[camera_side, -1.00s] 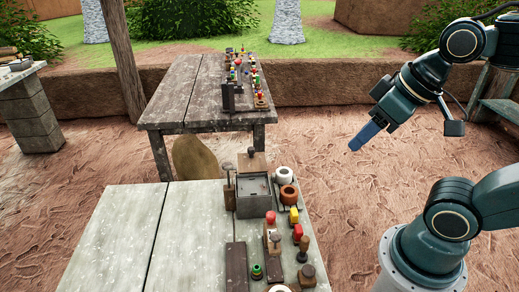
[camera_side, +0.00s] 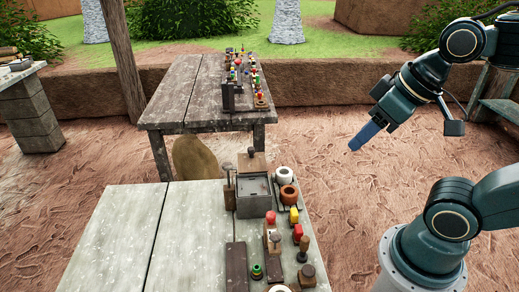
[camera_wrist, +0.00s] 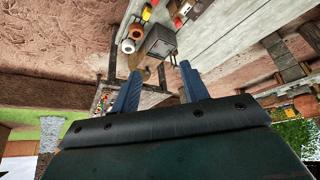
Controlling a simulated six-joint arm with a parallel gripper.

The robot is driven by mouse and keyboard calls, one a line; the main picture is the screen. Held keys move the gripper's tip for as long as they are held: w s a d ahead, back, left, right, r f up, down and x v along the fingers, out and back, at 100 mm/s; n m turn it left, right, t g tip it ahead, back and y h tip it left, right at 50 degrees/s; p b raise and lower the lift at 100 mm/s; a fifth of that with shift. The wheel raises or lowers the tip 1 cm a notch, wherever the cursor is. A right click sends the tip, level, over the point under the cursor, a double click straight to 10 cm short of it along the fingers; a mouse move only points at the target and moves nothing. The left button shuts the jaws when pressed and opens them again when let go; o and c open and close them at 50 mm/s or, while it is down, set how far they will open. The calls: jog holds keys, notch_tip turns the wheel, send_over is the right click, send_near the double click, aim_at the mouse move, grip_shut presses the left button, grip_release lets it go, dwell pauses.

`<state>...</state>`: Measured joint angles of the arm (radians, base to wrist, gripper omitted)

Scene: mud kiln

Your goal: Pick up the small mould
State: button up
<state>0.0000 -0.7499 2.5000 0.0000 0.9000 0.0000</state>
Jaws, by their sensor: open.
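A grey square box-like mould (camera_side: 254,187) sits at the far right part of the near table, and it also shows in the wrist view (camera_wrist: 160,42). A wooden block with a knob (camera_side: 250,162) stands just behind it, and another knobbed tool (camera_side: 228,184) stands to its left. I cannot tell for certain which piece is the small mould. My gripper (camera_side: 363,137) hangs in the air right of the table, tilted down. In the wrist view its two fingers (camera_wrist: 160,82) are apart with nothing between them.
The near table (camera_side: 125,240) is bare on its left. Its right edge holds a white ring (camera_side: 281,171), a brown pot (camera_side: 288,193), a long dark block (camera_side: 236,266) and several coloured pieces. A far table (camera_side: 185,92) carries more small pieces. A wooden post (camera_side: 119,60) stands beside it.

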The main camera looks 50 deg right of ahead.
jog(key=o, duration=0.8)
jog(key=shift+c, duration=0.2)
jog(key=shift+w, duration=0.1)
jog(key=w+d+f+m+g, duration=0.2)
jog(key=w+f, duration=0.1)
jog(key=w, duration=0.4)
jog(key=w+d+f+m+g, duration=0.1)
jog(key=w+d+f+m, duration=0.2)
jog(key=w, duration=0.4)
jog(key=w+d+f+m+g, duration=0.1)
jog(key=w+d+f+m, duration=0.1)
jog(key=f, duration=0.6)
jog(key=w+d+f+m+g, duration=0.1)
jog(key=w+d+f+m, duration=0.1)
jog(key=w+f, duration=0.3)
notch_tip(320, 180, down, 3)
jog(key=shift+d+r+g, duration=0.15)
jog(key=shift+d+g, duration=0.15)
jog(key=shift+d, duration=0.55)
